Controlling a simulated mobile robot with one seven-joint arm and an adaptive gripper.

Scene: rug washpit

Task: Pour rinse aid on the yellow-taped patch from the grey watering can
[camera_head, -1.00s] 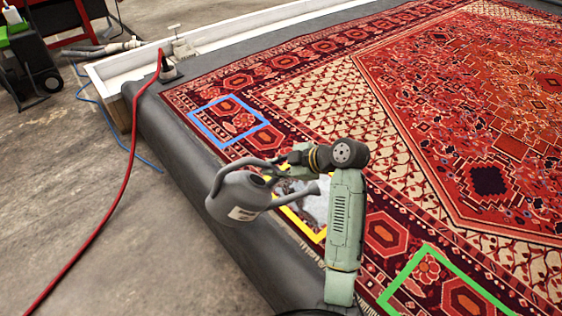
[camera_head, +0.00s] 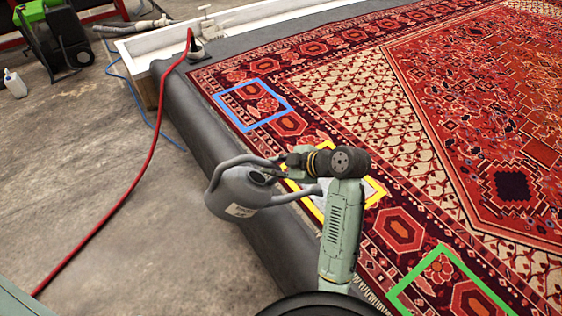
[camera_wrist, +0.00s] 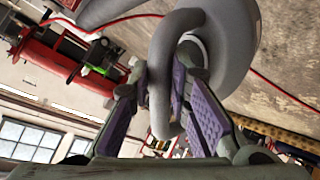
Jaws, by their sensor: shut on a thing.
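The grey watering can (camera_head: 240,190) hangs from my gripper (camera_wrist: 172,100), which is shut on its handle. In the wrist view the purple finger pads lie on both sides of the can's grey handle (camera_wrist: 160,75). The can looks close to upright, and its spout points right, over the yellow-taped patch (camera_head: 312,208). The patch is partly hidden by my arm and the can; a pale whitish area shows inside the tape. No liquid is seen leaving the spout.
A blue-taped patch (camera_head: 252,104) lies farther back and a green-taped patch (camera_head: 447,283) nearer on the red patterned rug (camera_head: 400,100). A red hose (camera_head: 133,195) runs over the floor at left. A white bottle (camera_head: 14,83) stands at far left.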

